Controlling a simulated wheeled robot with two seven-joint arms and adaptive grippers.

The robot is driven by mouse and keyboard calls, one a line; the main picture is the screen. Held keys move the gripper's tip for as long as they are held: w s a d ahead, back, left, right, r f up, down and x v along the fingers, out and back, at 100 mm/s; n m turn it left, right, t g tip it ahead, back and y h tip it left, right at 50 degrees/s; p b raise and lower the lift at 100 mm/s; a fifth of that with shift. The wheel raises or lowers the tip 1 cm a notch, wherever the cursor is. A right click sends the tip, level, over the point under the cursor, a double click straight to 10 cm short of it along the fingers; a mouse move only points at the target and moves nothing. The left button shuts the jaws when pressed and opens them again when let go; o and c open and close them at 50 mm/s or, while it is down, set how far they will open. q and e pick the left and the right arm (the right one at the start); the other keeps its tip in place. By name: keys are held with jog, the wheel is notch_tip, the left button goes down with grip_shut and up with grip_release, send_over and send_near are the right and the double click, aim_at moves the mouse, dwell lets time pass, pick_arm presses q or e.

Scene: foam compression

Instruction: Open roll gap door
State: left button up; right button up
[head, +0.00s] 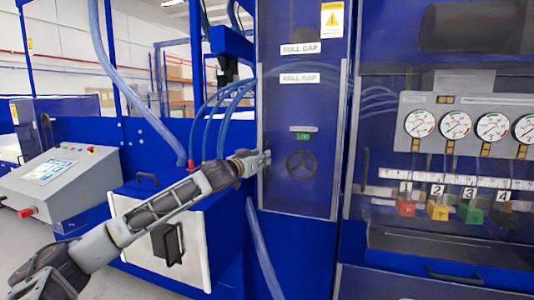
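My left arm reaches in from the lower left. My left gripper (262,162) is at the door's left edge, left of the handwheel. A small grey piece shows at its fingertips; I cannot tell whether the fingers are closed on it. My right gripper is not in view.
Several gauges (456,125) and numbered coloured blocks (437,211) are at the right behind a clear panel. A white-fronted box with a black handle (168,243) stands below my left arm. A control console (58,178) is at the left. Blue hoses hang nearby.

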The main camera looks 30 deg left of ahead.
pick_arm(q)
jog(key=w+p, duration=0.3)
jog(key=w, duration=0.2)
jog(key=shift+a, duration=0.1)
jog(key=shift+p, duration=0.3)
grip_shut()
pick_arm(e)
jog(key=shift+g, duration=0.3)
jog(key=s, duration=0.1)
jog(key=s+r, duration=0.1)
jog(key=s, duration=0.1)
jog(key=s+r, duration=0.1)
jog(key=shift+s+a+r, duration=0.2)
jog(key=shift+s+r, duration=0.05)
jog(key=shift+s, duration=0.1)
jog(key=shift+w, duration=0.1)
